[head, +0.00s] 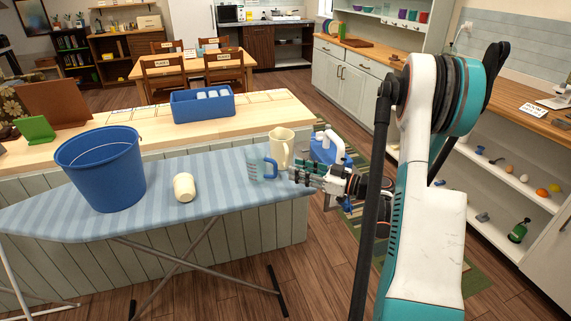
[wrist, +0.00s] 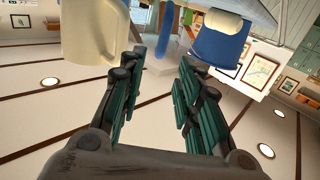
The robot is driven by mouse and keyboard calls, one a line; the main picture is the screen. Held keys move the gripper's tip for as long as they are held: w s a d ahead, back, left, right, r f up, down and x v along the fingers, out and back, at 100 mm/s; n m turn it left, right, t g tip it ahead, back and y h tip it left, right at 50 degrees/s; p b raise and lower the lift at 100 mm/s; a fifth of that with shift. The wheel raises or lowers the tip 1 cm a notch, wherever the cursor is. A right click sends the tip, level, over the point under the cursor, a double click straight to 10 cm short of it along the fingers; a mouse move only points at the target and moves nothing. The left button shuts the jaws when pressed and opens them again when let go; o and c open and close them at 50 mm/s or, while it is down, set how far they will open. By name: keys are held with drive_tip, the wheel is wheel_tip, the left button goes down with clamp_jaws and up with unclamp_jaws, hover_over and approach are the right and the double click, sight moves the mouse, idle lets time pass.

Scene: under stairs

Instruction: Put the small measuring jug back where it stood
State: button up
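The small measuring jug (head: 255,169) is clear with a blue handle and stands on the striped ironing board (head: 225,187), in front of a cream pitcher (head: 281,148). My gripper (head: 296,174) is just right of the jug, level with its handle, at the board's right end. In the wrist view, which looks upside down, my gripper (wrist: 162,62) has its fingers apart with nothing held between them. The jug's blue handle (wrist: 168,28) shows beyond and between the fingertips. The cream pitcher (wrist: 90,38) is close to one finger. Contact with the handle cannot be told.
A blue bucket (head: 100,170) and a cream cup lying on its side (head: 184,187) are on the board. A blue object with a white handle (head: 325,147) is behind my gripper. A blue crate (head: 202,106) sits on the wooden counter (head: 150,125) behind. Bare board lies between cup and jug.

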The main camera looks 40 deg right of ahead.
drive_tip(key=shift+v, duration=1.7)
